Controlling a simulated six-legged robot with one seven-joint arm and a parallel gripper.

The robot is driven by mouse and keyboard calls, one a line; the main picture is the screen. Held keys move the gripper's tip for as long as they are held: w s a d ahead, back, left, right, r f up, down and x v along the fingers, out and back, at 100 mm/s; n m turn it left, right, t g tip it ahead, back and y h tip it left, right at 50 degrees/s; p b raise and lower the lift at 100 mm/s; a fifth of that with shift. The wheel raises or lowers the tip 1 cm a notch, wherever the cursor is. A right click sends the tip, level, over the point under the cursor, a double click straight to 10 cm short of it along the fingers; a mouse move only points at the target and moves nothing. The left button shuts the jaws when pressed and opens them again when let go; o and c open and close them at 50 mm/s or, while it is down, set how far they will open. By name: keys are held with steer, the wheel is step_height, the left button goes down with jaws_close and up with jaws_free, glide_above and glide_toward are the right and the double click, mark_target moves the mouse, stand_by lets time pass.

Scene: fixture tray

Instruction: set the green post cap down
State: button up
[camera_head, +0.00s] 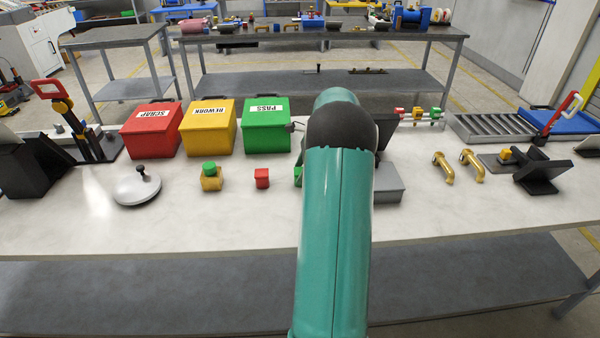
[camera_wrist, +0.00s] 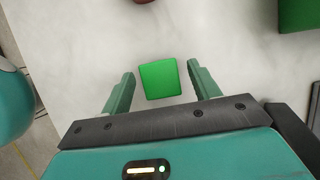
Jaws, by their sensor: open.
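A green block-shaped cap (camera_wrist: 159,79) sits on the pale tabletop in the wrist view. My gripper (camera_wrist: 161,70) is open, with one finger on each side of it and a visible gap on both sides. In the head view a sliver of a green block (camera_head: 298,176) shows at the left edge of my arm, which hides the rest; it appears to be the same piece. My fingers are hidden behind my arm there. Another green piece (camera_head: 209,168) sits on a yellow block (camera_head: 211,183) further left.
A red block (camera_head: 262,178) stands left of my arm. Red (camera_head: 151,132), yellow (camera_head: 209,130) and green (camera_head: 267,130) bins line the back. A grey block (camera_head: 388,186) is close on the right, with brass handles (camera_head: 444,168) beyond. The front of the table is clear.

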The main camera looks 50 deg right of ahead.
steer(key=v, duration=1.1)
steer(key=w+a+r+n+h, duration=0.1)
steer(key=a+r+n, duration=0.3)
steer(key=a, duration=0.6)
steer(key=w+a+r+n, duration=0.25)
steer(key=a+n, duration=0.25)
steer(key=a, duration=0.6)
steer(key=a+r+n+h, duration=0.1)
steer(key=a+r+n, duration=0.3)
steer(key=a, duration=0.6)
steer(key=s+a+f+n+t, duration=0.1)
steer(key=s+a+f+n, duration=0.1)
steer(key=s+a+n, duration=0.5)
steer(key=s+a+f+n+t, duration=0.1)
steer(key=s+a+n, duration=0.6)
steer(key=a, duration=0.6)
steer(key=shift+a+f+n+h, duration=0.3)
steer(key=shift+f+n+h, duration=0.1)
